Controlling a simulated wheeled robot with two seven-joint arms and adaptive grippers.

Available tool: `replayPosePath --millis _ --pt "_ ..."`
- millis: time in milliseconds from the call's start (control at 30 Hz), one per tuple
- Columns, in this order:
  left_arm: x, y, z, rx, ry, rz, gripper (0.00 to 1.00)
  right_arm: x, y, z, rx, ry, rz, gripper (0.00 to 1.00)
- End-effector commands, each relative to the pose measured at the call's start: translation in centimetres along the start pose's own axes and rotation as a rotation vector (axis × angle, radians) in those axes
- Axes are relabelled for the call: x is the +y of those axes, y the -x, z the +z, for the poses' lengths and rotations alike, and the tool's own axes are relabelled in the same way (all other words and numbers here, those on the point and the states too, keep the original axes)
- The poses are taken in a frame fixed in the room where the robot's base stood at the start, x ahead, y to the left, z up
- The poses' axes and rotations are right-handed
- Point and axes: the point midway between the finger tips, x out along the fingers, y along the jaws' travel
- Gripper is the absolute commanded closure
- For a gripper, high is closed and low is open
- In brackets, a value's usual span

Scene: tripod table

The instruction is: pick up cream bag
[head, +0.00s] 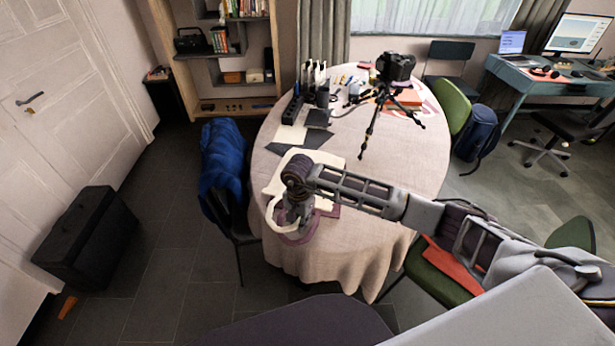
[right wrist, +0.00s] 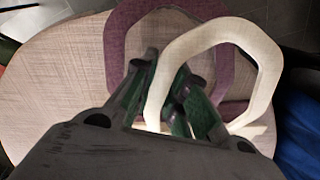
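The cream bag (head: 331,160) lies flat near the table's left front edge, with its looped handle toward the front left. The handle also shows in the right wrist view (right wrist: 265,65). A purple bag lies partly under it; its handle (right wrist: 117,45) shows beside and behind the cream one. My right gripper (head: 297,217) is down at the cream handle. In the right wrist view its fingers (right wrist: 168,80) are drawn close together with the cream strap between them. The exact contact is partly hidden by the fingers. My left gripper is not in view.
The round table (head: 400,195) has a camera on a tripod (head: 394,68), dark folders and small items toward the back. A chair with a blue jacket (head: 222,160) stands close at the left. A green chair (head: 440,275) is at the right front.

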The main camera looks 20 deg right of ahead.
Motion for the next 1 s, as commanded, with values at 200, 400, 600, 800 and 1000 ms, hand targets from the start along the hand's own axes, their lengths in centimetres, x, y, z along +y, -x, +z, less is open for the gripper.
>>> replayPosePath --millis 200,400,600,800,1000 --pt "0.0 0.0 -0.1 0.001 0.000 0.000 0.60 0.0 0.0 0.0 0.001 0.000 -0.001 1.00" --pt "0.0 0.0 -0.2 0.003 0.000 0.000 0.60 0.0 0.2 0.0 0.001 0.000 -0.001 1.00" --pt "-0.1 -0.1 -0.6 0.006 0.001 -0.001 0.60 -0.1 1.4 0.0 0.001 0.000 -0.002 1.00" --pt "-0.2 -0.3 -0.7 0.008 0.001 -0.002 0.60 -0.1 3.9 -0.1 0.003 0.000 -0.003 1.00" --pt "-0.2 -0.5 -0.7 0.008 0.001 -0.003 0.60 -0.1 6.8 -0.1 0.002 0.001 -0.003 1.00"
